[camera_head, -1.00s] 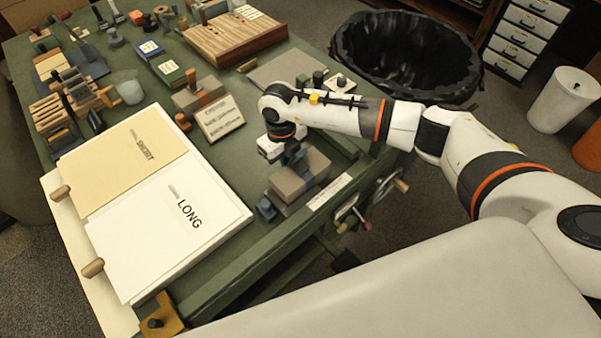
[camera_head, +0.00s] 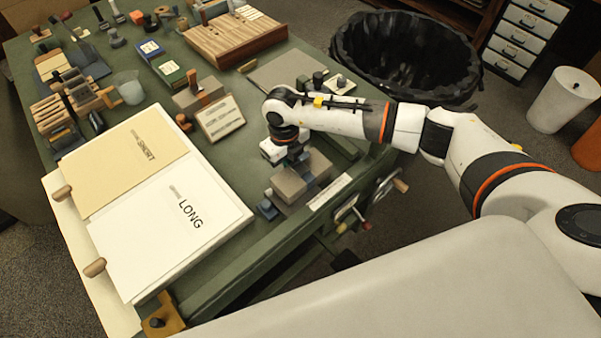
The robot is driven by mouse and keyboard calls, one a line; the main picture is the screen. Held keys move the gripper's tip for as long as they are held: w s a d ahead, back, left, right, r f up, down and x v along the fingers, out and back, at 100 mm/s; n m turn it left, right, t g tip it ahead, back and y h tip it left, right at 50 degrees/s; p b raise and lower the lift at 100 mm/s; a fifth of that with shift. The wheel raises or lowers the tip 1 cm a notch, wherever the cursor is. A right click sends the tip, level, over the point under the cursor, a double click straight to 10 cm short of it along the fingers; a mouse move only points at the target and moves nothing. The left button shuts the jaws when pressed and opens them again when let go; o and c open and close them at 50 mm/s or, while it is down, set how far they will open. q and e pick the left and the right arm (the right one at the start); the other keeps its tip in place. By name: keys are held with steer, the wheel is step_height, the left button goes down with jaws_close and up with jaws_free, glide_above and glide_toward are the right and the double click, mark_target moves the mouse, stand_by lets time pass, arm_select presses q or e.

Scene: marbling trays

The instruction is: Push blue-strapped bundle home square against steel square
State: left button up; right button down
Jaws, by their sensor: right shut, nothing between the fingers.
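A grey-brown block-like bundle (camera_head: 290,183) lies near the table's front right edge, beneath and just in front of my right gripper. Its strap is too small to make out, and part of its far side is hidden by the gripper. A small dark blue piece (camera_head: 267,209) sits at its near left corner. I cannot tell which piece is the steel square. My right gripper (camera_head: 297,157) is shut and points down at the bundle's far side, close to it; contact cannot be made out. My left gripper is not in view.
Boards marked SHORT (camera_head: 130,160) and LONG (camera_head: 165,232) lie to the left. A metal plate (camera_head: 285,72) lies farther back. A black-lined bin (camera_head: 405,55) stands beyond the table's right edge.

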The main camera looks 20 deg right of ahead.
stand_by(0.3)
steer(key=shift+w+a+r+p, duration=0.1)
steer(key=shift+w+r+p, duration=0.15)
steer(key=shift+r+p, duration=0.75)
steer(key=shift+w+a+r+p, duration=0.1)
steer(key=shift+w+r+p, duration=0.2)
steer(key=shift+r, duration=1.15)
steer(key=shift+s, duration=0.1)
